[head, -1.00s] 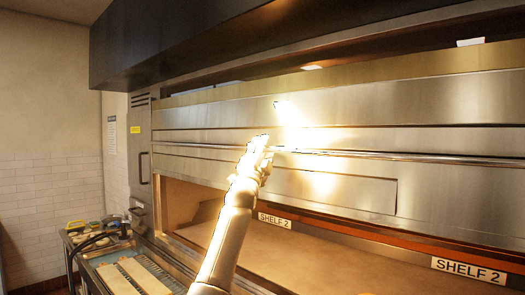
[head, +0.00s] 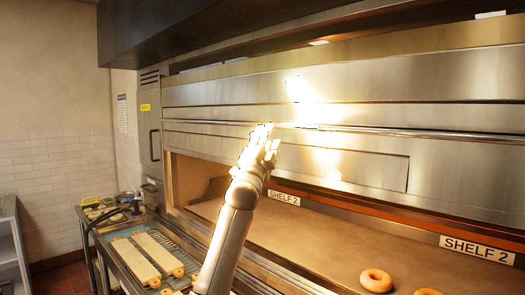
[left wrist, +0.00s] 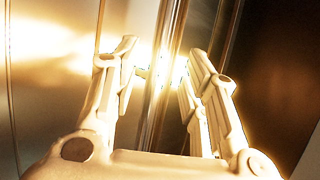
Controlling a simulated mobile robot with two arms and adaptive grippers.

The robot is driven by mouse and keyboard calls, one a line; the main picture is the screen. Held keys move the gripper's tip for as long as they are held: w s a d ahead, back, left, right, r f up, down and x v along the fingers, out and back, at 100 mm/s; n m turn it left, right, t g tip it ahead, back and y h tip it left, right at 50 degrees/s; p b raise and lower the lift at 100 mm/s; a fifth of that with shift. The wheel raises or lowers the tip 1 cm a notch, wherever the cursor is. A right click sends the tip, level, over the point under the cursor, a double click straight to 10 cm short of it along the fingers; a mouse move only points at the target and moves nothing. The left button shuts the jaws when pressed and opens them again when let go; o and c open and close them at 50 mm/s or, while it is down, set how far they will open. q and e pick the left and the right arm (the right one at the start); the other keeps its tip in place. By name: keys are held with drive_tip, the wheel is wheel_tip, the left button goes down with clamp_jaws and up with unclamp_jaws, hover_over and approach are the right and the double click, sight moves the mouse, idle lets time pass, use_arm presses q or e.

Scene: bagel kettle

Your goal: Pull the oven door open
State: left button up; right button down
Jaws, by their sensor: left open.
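The oven is a wide stainless steel front with a long horizontal handle bar (head: 400,134) across its door panel (head: 345,168). My left gripper (head: 264,142) is raised at the left part of this bar, in glare. In the left wrist view the bar (left wrist: 160,85) runs upright between the two spread fingers of my left gripper (left wrist: 165,68). The fingers are open; glare hides whether either one touches the bar. Below the panel a wide opening shows the oven deck (head: 320,238). My right gripper is not in view.
Bagels (head: 376,280) lie at the lower right on the deck. "SHELF 2" labels (head: 477,249) sit along the opening. A counter with long boards (head: 135,262) stands at the lower left. A dark hood (head: 220,40) overhangs the oven.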

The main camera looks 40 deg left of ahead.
use_arm(q)
drive_tip(key=shift+v, duration=2.45)
